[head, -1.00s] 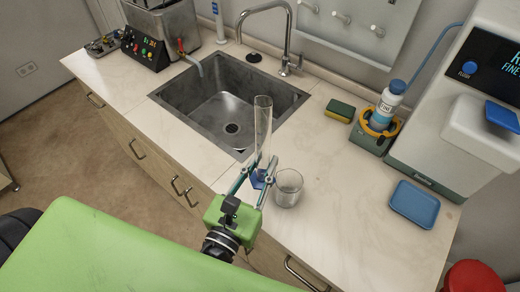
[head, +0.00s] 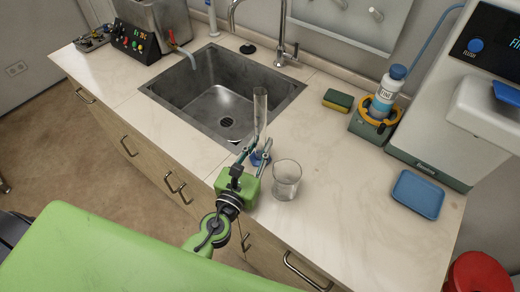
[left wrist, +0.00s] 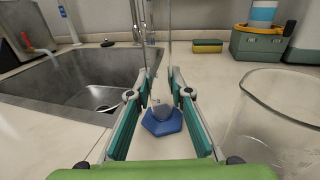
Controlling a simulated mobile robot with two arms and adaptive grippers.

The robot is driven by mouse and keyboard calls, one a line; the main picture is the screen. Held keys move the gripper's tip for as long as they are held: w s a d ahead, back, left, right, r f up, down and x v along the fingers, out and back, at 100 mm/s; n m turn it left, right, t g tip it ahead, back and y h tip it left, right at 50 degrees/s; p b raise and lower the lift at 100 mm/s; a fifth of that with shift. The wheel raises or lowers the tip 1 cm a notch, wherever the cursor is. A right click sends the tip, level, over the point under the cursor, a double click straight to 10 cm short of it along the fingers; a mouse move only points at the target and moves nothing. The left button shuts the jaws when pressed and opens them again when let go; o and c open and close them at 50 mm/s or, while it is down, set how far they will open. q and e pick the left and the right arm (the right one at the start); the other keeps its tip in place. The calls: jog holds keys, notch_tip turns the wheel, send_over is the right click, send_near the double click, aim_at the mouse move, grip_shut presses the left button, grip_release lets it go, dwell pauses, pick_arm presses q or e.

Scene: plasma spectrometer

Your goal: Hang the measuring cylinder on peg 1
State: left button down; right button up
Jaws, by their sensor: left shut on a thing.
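The measuring cylinder (head: 260,108) is a tall clear tube with a blue hexagonal foot (left wrist: 163,121). It stands upright between the sink and a glass beaker. My left gripper (head: 257,148) is shut on the tube just above the foot. In the left wrist view, its two teal fingers (left wrist: 161,80) flank the clear tube. I cannot tell whether the foot touches the counter. The white peg board (head: 357,18) is on the back wall, cut off by the top edge of the head view. Two pegs (head: 375,13) show; no peg number is readable. My right gripper is not in view.
The glass beaker (head: 286,180) stands close to the right of my left gripper. The sink (head: 222,98) and its tap (head: 283,32) are behind. The counter between is clear.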

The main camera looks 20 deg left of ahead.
pick_arm(q)
jog(key=c, duration=1.8)
grip_release()
jog(key=shift+f, duration=0.1)
jog(key=shift+c, duration=0.2)
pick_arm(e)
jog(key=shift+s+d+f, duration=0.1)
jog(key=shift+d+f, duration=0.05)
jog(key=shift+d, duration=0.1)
pick_arm(q)
jog(key=s+b, duration=0.1)
jog(key=s, duration=0.2)
jog(key=s+b, duration=0.2)
jog(key=s, duration=0.2)
jog(key=s+b, duration=0.2)
jog(key=s, duration=0.2)
jog(key=shift+s+a, duration=0.15)
jog(key=shift+a, duration=0.25)
jog(key=shift+s+r, duration=0.2)
jog(key=shift+s, duration=0.25)
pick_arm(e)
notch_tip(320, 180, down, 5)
